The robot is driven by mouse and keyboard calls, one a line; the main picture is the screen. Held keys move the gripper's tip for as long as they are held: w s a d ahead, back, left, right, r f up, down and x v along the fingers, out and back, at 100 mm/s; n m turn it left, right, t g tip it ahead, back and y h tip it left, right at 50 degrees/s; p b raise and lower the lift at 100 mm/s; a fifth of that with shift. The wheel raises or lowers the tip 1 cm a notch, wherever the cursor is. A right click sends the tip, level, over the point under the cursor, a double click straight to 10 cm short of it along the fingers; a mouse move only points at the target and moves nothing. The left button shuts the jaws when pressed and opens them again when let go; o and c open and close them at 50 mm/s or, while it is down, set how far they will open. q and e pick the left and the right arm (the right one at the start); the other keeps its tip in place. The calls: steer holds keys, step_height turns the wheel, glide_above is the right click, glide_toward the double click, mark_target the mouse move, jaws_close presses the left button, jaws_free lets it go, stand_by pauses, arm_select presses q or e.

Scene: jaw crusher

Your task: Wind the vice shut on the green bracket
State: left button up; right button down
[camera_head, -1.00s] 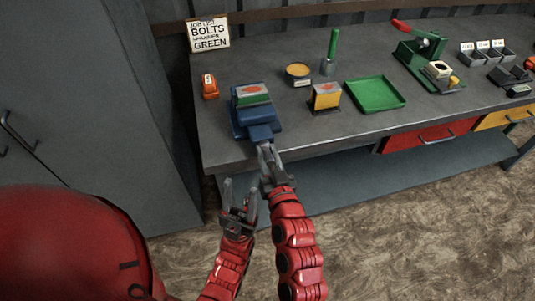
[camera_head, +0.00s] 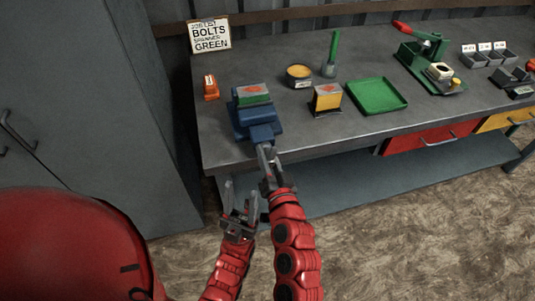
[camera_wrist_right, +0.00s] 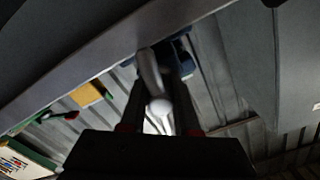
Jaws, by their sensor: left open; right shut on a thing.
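The blue vice (camera_head: 257,122) stands at the front left edge of the bench. The green bracket (camera_head: 253,97) sits at its jaws, with an orange-red mark on top; I cannot tell whether the jaws press on it. My right gripper (camera_head: 266,158) is at the front of the vice, shut on the vice handle. In the right wrist view the handle (camera_wrist_right: 151,72) is a grey bar with a rounded end between my dark fingers (camera_wrist_right: 160,100); part of the blue vice (camera_wrist_right: 183,50) shows behind. My left gripper (camera_head: 238,197) is open and empty, below and left of the right one, off the bench.
On the bench (camera_head: 225,152) stand an orange block (camera_head: 210,87), a yellow-and-black block (camera_head: 327,99), a round yellow-topped tin (camera_head: 299,75), a green tray (camera_head: 377,96) and a green press (camera_head: 430,65). A grey cabinet (camera_head: 75,100) stands at the left.

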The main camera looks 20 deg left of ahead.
steer(key=shift+s+a+f, duration=0.1)
steer(key=shift+a+f, duration=0.05)
steer(key=shift+f, duration=0.15)
steer(key=c, duration=0.8)
jaws_free()
steer(key=shift+o, duration=0.6)
steer(key=shift+r, duration=0.2)
steer(key=p+v, duration=0.5)
steer(key=v, duration=1.2)
steer(key=shift+d, duration=0.25)
steer(key=shift+s, duration=0.15)
